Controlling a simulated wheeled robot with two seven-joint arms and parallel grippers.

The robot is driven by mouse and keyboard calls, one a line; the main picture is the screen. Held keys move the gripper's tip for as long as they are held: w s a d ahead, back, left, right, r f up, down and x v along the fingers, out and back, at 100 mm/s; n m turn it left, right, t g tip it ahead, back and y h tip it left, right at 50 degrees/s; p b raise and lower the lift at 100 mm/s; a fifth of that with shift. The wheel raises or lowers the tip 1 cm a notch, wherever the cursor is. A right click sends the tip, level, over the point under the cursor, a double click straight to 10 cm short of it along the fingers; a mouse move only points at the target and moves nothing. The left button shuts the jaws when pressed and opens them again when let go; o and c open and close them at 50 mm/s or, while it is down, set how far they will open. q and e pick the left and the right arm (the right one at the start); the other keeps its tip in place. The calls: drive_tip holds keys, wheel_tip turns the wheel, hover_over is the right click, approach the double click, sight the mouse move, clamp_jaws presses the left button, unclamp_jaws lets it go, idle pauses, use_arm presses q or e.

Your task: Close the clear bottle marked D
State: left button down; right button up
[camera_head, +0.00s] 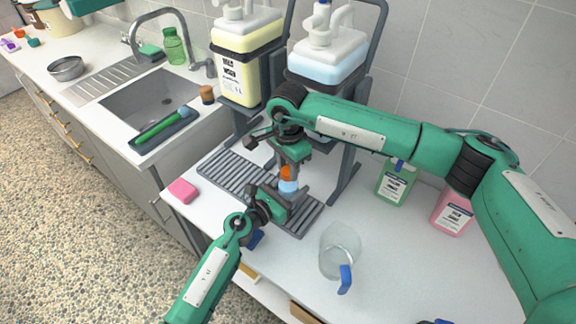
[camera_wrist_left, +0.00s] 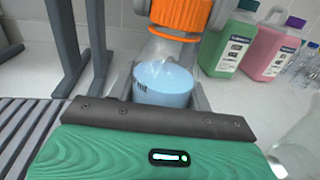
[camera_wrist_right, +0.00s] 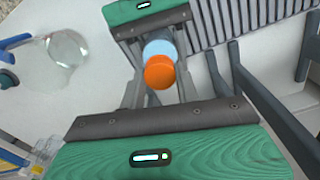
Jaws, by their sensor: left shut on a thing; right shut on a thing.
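The clear bottle (camera_head: 288,187) with pale blue liquid stands over the grey slatted rack. It also shows in the left wrist view (camera_wrist_left: 163,85), with small dark marks on its side that I cannot read. My left gripper (camera_head: 284,194) is shut around the bottle's body. An orange cap (camera_head: 287,172) is at the bottle's top, seen large in the left wrist view (camera_wrist_left: 181,14). My right gripper (camera_head: 290,166) is shut on the cap from above. In the right wrist view the cap (camera_wrist_right: 159,72) covers part of the bottle; whether it is seated on the neck I cannot tell.
The slatted rack (camera_head: 234,172) lies below the dispenser stand, with a yellow jug (camera_head: 246,52) and a blue jug (camera_head: 327,62). A clear pitcher (camera_head: 340,250) stands at right. Green (camera_head: 395,184) and pink (camera_head: 452,213) bottles stand behind. A pink sponge (camera_head: 182,190) is left.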

drive_tip(key=m, duration=0.4)
drive_tip(key=shift+m, duration=0.4)
drive_tip(key=m, duration=0.4)
drive_tip(key=shift+m, duration=0.3)
drive_tip(key=m, duration=0.4)
drive_tip(key=shift+m, duration=0.3)
drive_tip(key=m, duration=0.5)
drive_tip(key=shift+m, duration=0.4)
drive_tip(key=o, duration=1.1)
drive_tip(key=shift+c, duration=0.2)
